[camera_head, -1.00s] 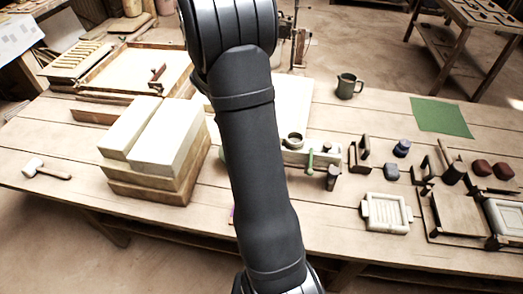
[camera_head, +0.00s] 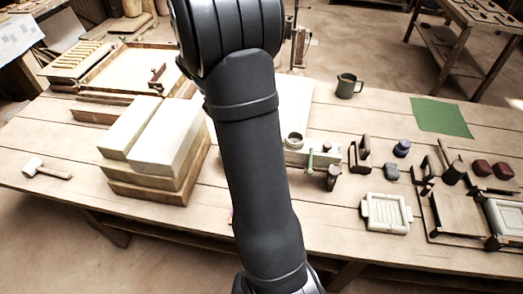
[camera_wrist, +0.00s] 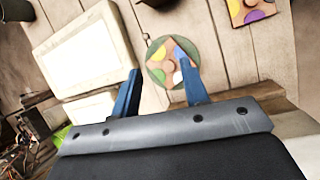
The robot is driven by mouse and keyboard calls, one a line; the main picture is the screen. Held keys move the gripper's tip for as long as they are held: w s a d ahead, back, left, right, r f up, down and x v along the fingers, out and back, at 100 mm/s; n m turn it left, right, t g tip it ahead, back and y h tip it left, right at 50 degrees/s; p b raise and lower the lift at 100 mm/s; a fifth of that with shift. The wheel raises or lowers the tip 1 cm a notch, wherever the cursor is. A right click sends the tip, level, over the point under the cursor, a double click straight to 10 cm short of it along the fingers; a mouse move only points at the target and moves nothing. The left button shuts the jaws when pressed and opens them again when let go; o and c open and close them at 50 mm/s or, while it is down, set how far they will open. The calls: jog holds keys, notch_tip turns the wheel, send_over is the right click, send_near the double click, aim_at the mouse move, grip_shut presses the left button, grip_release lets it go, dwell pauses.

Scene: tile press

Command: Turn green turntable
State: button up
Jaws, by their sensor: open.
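The green turntable (camera_wrist: 157,75) is a round disc in the wrist view, with an orange tile (camera_wrist: 167,53) carrying coloured spots on top. My gripper (camera_wrist: 158,62) has two blue fingers spread apart with nothing held between them. The right finger overlaps the disc in the picture and hides part of its right side. The left finger appears left of the disc. I cannot tell the height of the fingers above it. In the head view my arm hides both the turntable and the gripper.
Pale blocks (camera_head: 150,135) are stacked left of my arm; they also show in the wrist view (camera_wrist: 85,50). Another spotted tile (camera_wrist: 250,10) lies at the wrist view's top right. A mallet (camera_head: 47,169), a mug (camera_head: 348,86) and a green sheet (camera_head: 440,117) are on the table.

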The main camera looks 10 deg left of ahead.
dwell(0.3)
jog(key=v, duration=1.7)
jog(key=shift+r, duration=0.25)
